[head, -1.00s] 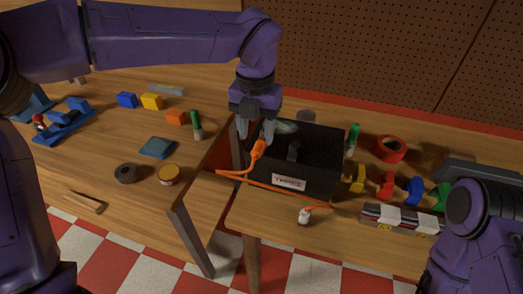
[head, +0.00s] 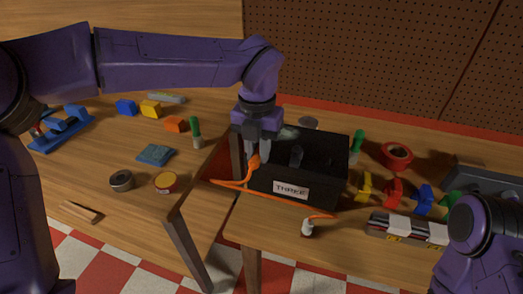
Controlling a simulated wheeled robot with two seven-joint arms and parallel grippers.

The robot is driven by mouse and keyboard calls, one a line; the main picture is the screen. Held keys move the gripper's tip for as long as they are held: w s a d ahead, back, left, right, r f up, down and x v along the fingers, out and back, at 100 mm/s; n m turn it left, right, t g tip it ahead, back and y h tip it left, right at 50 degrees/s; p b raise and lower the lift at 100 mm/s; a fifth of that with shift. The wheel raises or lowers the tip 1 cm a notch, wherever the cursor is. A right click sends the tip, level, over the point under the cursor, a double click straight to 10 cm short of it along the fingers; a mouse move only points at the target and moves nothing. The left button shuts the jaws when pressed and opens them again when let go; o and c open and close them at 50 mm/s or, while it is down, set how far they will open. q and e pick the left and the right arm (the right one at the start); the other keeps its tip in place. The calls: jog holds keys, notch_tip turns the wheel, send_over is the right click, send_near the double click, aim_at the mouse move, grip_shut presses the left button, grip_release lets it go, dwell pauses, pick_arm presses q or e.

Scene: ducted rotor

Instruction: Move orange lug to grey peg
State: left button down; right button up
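The orange lug (head: 254,161) is on the end of an orange cable, at the left front of a black box (head: 326,184) labelled THREE. My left gripper (head: 257,156) points down with its fingertips around the lug and looks shut on it; the fingers partly hide it. The orange cable (head: 285,205) loops left, then runs right past the box front to a small white fitting (head: 308,228) on the table. A dark grey upright piece (head: 297,155) shows inside the box; I cannot tell if it is the grey peg. My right gripper is out of view.
Yellow (head: 364,187), red (head: 393,192) and blue (head: 423,199) pieces stand right of the box, near a red tape roll (head: 397,155). A striped block (head: 408,228) lies in front.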

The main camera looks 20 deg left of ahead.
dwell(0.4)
pick_arm(q)
jog(key=shift+s, duration=0.45)
jog(key=s+b, duration=0.1)
jog(key=s, duration=0.2)
jog(key=shift+b, duration=0.3)
jog(key=r+p, duration=0.1)
jog(key=s+r+p, duration=0.1)
jog(key=r, duration=0.1)
jog(key=shift+a, duration=0.1)
dwell(0.3)
